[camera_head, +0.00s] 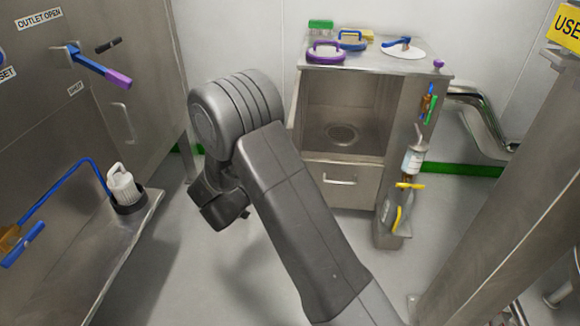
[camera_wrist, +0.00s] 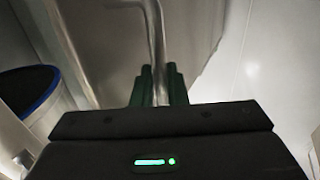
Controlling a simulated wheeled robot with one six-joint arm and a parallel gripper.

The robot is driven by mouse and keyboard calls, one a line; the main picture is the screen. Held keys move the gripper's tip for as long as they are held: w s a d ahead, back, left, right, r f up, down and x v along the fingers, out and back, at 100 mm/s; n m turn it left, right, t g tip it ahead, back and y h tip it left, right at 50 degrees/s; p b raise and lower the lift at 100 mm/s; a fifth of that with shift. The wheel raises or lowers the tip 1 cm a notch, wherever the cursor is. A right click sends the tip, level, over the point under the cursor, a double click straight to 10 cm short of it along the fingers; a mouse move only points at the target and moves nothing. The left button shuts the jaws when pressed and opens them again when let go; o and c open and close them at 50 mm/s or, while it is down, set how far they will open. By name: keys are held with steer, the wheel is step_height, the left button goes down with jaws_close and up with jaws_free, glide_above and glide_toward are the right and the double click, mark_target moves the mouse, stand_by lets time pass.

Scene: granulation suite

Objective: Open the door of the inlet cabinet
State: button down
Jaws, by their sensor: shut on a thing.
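In the wrist view my gripper (camera_wrist: 160,85) has its dark green fingers shut on a bent metal bar handle (camera_wrist: 154,32). The bar runs up from between the fingers and turns left near the top edge. A grey metal panel (camera_wrist: 105,50) lies behind it. I cannot tell from the frames whether this is the inlet cabinet's door, or whether it stands ajar. In the head view my arm hides the fingers and the held handle. No label naming the inlet cabinet is readable.
A steel cabinet (camera_head: 150,80) with a purple-tipped blue lever (camera_head: 100,70) stands at the left, above a shelf with a white-capped container (camera_head: 123,184). A steel sink unit (camera_head: 392,110) stands behind my arm. A steel post (camera_head: 500,180) is at the right. Floor shows between.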

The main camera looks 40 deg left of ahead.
steer(key=shift+s+a+r, duration=0.1)
steer(key=shift+s+a, duration=0.2)
steer(key=shift+a, duration=0.4)
steer(key=shift+s+a+r, duration=0.1)
steer(key=shift+s+a, duration=0.15)
steer(key=shift+a, duration=0.4)
steer(key=c, duration=1.5)
jaws_free()
steer(key=shift+c, duration=0.2)
steer(key=shift+f, duration=0.1)
steer(key=s+d+p, duration=0.1)
steer(key=s+p, duration=0.2)
steer(key=s, duration=1)
steer(key=shift+s+d, duration=0.2)
steer(key=shift+s, duration=0.15)
steer(key=w+a+b, duration=0.1)
steer(key=w+b, duration=0.1)
steer(key=w, duration=1.1)
steer(key=shift+w+b, duration=0.3)
steer(key=shift+w, duration=0.1)
